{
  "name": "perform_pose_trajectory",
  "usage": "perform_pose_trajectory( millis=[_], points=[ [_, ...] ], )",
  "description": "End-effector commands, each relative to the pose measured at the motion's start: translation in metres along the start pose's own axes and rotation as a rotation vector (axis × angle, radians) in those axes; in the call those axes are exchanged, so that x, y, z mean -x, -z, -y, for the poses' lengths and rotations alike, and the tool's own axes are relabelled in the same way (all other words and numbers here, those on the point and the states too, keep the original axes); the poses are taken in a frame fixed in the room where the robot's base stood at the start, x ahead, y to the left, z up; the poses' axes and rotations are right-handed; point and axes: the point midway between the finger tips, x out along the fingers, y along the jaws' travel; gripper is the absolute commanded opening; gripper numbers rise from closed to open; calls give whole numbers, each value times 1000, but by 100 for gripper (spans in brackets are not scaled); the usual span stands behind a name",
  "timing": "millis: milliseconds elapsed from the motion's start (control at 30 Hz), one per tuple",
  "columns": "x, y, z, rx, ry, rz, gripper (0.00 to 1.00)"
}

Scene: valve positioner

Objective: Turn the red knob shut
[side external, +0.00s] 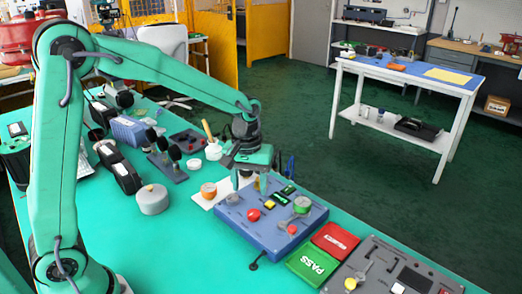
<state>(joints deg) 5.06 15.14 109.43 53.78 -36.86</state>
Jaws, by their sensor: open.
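A blue control panel (262,236) lies on the green bench, with several knobs and buttons on it. A red knob (253,215) sits on its left half. A smaller red piece (291,228) is near its front right. I cannot tell how the red knob is turned. My gripper (250,182) points down over the panel's back edge, above and behind the red knob and apart from it. It is open, and I see nothing held. Its fingertips are small and partly hidden by the gripper body.
An orange-topped round part (208,190) stands left of the panel. A grey cylinder (153,199) is farther left. Green PASS (312,264) and red (336,240) trays lie at right.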

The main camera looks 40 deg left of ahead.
Motion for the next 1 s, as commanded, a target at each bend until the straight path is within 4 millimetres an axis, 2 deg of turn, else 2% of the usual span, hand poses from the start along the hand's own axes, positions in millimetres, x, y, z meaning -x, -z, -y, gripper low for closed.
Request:
perform_pose_trajectory(
  millis=[167, 567, 767, 1000],
  points=[
    [-14, 5, -7, 29, 16, 21, 54],
    [-22, 6, -7, 34, 19, 24, 54],
    [-38, 5, -7, 34, 20, 25, 54],
    [-68, 4, -6, 34, 20, 25, 54]
  ],
)
